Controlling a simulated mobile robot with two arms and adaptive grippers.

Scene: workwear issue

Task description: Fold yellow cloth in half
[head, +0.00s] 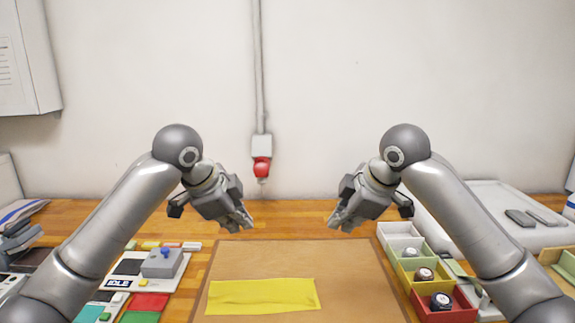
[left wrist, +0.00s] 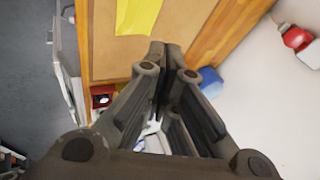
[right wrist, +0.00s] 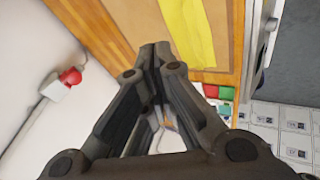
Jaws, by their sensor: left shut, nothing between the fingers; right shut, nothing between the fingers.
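The yellow cloth (head: 262,296) lies as a long flat strip, slightly wrinkled, on the front part of the brown mat (head: 300,259). It also shows at the top of the left wrist view (left wrist: 138,15) and of the right wrist view (right wrist: 188,30). My left gripper (head: 243,222) is shut and empty, raised above the back left of the mat, apart from the cloth. My right gripper (head: 336,222) is shut and empty, raised above the back right of the mat, also apart from the cloth.
Left of the mat are a grey box with a blue button (head: 163,262) and several coloured blocks. Right of it stand white, yellow and red bins (head: 440,307), some holding small round items. A white tray (head: 520,232) is at the back right. The mat's back half is clear.

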